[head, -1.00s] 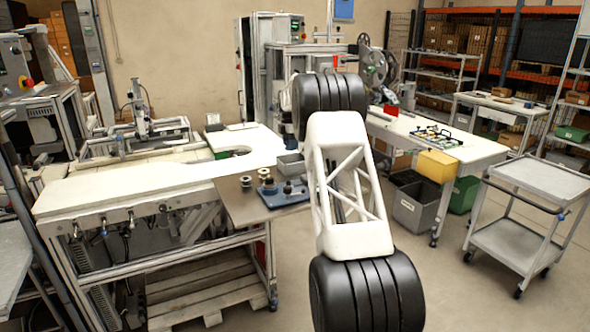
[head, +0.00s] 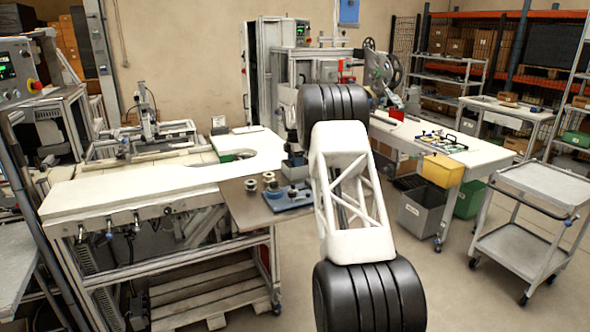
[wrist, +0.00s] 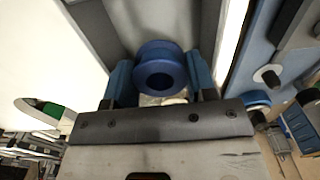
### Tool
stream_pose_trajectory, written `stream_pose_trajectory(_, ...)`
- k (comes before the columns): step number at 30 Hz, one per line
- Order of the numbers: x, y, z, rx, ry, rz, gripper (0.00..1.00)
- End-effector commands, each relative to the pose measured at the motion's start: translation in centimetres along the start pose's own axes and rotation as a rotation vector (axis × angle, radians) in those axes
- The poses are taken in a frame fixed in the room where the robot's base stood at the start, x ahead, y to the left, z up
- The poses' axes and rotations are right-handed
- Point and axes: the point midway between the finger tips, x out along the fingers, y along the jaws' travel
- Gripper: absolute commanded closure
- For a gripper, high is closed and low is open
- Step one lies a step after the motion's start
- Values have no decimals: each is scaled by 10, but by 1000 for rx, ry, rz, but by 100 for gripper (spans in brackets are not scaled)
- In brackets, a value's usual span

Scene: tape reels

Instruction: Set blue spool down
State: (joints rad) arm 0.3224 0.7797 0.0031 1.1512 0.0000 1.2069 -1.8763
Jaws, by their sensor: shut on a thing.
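The blue spool (wrist: 160,52) shows in the middle of the wrist view, its round hole facing the camera. My gripper (wrist: 161,74) has one blue-padded finger on each side of the spool and is shut on it. A grey bin (wrist: 97,22) lies beyond the spool in the wrist view, with its walls on both sides. I cannot tell whether the spool touches the bin.
A blue fixture (head: 288,199) with pegs stands beside the bin on the brown table end (head: 240,208); it also shows at right in the wrist view (wrist: 262,40). Small spools (head: 251,185) stand left of it. A white worktop (head: 130,187) extends left.

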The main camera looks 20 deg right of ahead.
Motion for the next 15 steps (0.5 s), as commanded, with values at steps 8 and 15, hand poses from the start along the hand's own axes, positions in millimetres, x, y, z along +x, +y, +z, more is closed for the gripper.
stream_pose_trajectory(8, 28, 0, 0, 0, 0, -1, 71)
stream_pose_trajectory(15, 35, 0, 0, 0, 0, 0, 71)
